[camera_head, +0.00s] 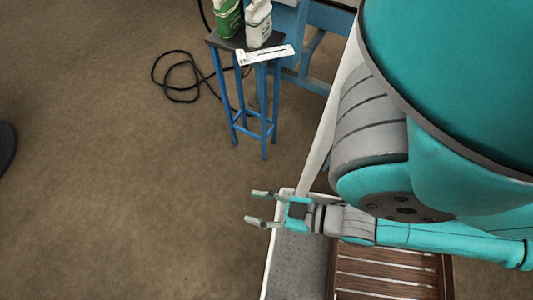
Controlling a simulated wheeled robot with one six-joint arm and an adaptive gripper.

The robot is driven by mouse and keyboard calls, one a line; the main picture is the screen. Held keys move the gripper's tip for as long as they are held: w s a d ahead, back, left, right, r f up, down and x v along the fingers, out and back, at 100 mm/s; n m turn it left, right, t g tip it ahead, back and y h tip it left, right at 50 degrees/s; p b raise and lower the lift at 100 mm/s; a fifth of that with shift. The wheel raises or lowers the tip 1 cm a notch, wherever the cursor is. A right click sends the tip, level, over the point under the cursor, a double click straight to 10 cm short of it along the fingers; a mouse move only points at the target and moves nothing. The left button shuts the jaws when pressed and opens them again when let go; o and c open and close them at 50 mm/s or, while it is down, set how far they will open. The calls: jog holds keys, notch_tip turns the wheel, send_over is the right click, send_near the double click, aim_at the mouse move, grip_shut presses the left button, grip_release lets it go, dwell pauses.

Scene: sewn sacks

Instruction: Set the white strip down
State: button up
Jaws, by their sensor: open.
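A white strip (265,54) with dark markings lies at the front edge of a small dark-topped stool (228,43) with blue legs, at the upper middle of the head view. Part of the strip seems to extend past the stool's edge. My gripper (256,207) is open and empty, well below the stool in the picture and apart from the strip. Its two fingers point left.
A green container (227,20) and a white container (258,23) stand on the stool behind the strip. A black cable (177,88) lies coiled on the brown floor left of it. A grey surface with a white rim (270,262) and a slatted wooden piece (385,272) lie below my arm.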

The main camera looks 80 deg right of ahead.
jog(key=shift+o, duration=0.5)
jog(key=shift+s+a+r+n+y, duration=0.15)
jog(key=shift+s+a+r+y, duration=0.1)
jog(key=shift+s, duration=0.25)
jog(key=shift+s+a+r+n+y, duration=0.15)
jog(key=shift+s+a+r, duration=0.1)
jog(key=shift+s, duration=0.2)
jog(key=w+d+f+m+h, duration=0.35)
jog(key=w+d, duration=0.25)
jog(key=w, duration=0.2)
jog(key=m+g+h, duration=0.8)
jog(key=m+h, duration=0.1)
jog(key=h, duration=0.2)
send_near(242, 58)
jog(key=d, duration=0.2)
jog(key=shift+y, duration=0.25)
jog(key=x, duration=0.5)
jog(key=shift+w+a+f, duration=0.15)
jog(key=shift+w+f, duration=0.1)
jog(key=shift+w, duration=0.1)
jog(key=shift+r+x, duration=0.15)
jog(key=shift+x, duration=1.2)
jog(key=shift+r+x, duration=0.15)
jog(key=shift+x, duration=1.15)
grip_shut()
